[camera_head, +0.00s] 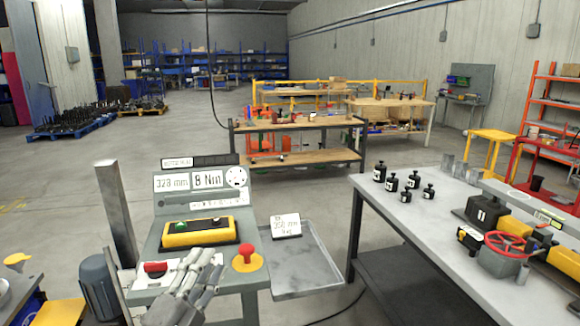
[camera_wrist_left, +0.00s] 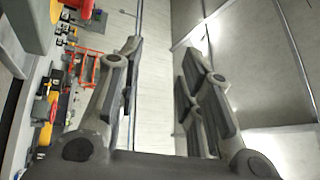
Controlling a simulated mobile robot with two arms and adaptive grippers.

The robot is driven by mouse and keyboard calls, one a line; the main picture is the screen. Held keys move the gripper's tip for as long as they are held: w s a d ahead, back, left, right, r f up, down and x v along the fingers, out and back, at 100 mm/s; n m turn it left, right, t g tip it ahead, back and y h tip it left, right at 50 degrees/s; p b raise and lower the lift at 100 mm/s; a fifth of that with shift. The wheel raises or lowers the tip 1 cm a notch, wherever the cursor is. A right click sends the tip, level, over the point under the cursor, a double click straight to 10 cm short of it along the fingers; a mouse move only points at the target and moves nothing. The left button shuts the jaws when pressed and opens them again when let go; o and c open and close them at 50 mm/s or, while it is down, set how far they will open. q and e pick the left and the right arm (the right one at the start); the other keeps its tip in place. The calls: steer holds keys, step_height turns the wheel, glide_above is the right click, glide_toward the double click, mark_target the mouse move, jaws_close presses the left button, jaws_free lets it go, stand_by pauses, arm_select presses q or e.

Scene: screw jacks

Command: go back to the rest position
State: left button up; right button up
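My left gripper (camera_head: 196,284) is low in the head view, in front of the grey control console (camera_head: 162,235) and beside its red switch (camera_head: 155,268). In the left wrist view my left gripper (camera_wrist_left: 158,62) has its fingers apart with nothing between them. A red mushroom button on a yellow base (camera_head: 247,257) is to its right on the console. I cannot tell whether the gripper touches the console. My right gripper shows in neither view.
A grey tray (camera_head: 312,262) adjoins the console on the right. A workbench (camera_head: 365,186) at the right carries several black weights (camera_head: 392,181) and a device with a red handwheel (camera_head: 507,243). A metal post (camera_head: 117,210) stands left of the console. Open floor lies beyond.

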arm_select(q)
steer(key=s+a+f+n+g+y, duration=0.35)
steer(key=f+n, duration=0.25)
steer(key=f, duration=0.3)
steer(key=s+a+f+n+g+y, duration=0.25)
steer(key=s+f+n+g, duration=0.2)
steer(key=f, duration=0.45)
steer(key=s+d+f+n+g, duration=0.1)
steer(key=s+f+n+g, duration=0.4)
steer(key=s, duration=0.6)
steer(key=s+d+f+n+g, duration=0.1)
steer(key=s+f+g, duration=0.3)
steer(key=s+f, duration=0.5)
steer(key=s+f+g, duration=0.1)
steer(key=s+f, duration=0.1)
steer(key=f, duration=1.1)
steer(key=s+f, duration=0.3)
steer(key=f, duration=0.9)
steer(key=s+a+f+g, duration=0.1)
steer(key=s+a+f, duration=0.2)
steer(key=s+f, duration=1.2)
steer(key=shift+s, duration=0.35)
